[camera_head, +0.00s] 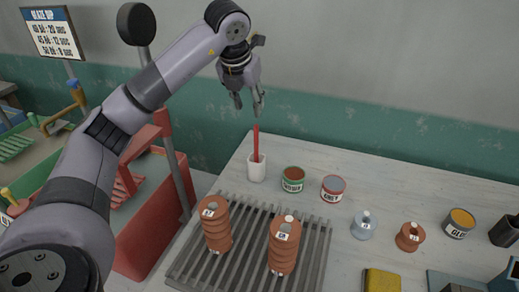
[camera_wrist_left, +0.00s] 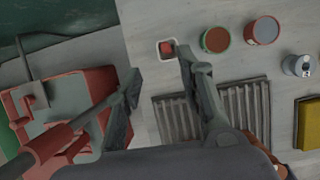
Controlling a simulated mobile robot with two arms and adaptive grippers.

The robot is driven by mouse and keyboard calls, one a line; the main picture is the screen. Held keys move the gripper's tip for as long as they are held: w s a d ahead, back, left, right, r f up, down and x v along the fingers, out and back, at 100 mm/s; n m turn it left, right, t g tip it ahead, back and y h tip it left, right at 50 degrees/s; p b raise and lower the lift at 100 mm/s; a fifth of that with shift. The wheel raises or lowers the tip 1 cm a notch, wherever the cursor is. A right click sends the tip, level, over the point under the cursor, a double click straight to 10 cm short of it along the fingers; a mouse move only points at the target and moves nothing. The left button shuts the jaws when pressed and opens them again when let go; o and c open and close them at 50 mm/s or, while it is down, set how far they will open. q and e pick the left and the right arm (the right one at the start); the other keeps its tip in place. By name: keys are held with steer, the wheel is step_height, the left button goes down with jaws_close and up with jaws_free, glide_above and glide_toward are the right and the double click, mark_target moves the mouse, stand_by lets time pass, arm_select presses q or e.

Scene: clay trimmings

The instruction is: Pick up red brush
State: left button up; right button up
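The red brush (camera_head: 256,146) stands upright in a white square cup (camera_head: 257,171) at the back left of the table. In the left wrist view the brush (camera_wrist_left: 168,46) shows end-on inside the cup, just beyond my fingers. My left gripper (camera_head: 249,105) is open and empty, above the cup and slightly left of the brush, pointing down. Its two fingers also show wide apart in the left wrist view (camera_wrist_left: 163,78). The fingers and the brush look apart. My right gripper is not in view.
A green-banded can (camera_head: 293,180) and a red-banded can (camera_head: 333,188) stand right of the cup. Two stacked terracotta pieces (camera_head: 215,224) stand on a slatted rack (camera_head: 248,245) in front. A red post and bin (camera_head: 150,235) stand left of the table.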

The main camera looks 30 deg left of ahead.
mark_target(254, 126)
arm_select(q)
steer(key=p+x, duration=0.2)
steer(key=x, duration=0.7)
steer(key=shift+w+d+f+p, duration=0.15)
steer(key=shift+f+p, duration=0.2)
steer(key=x, duration=0.2)
steer(key=p+x, duration=0.1)
steer(key=shift+w+d+f+p, duration=0.15)
steer(key=shift+d+f+p, duration=0.05)
steer(key=shift+f+p, duration=0.15)
steer(key=shift+w+f, duration=0.1)
steer(key=shift+f, duration=0.25)
steer(key=shift+c, duration=0.2)
jaws_close()
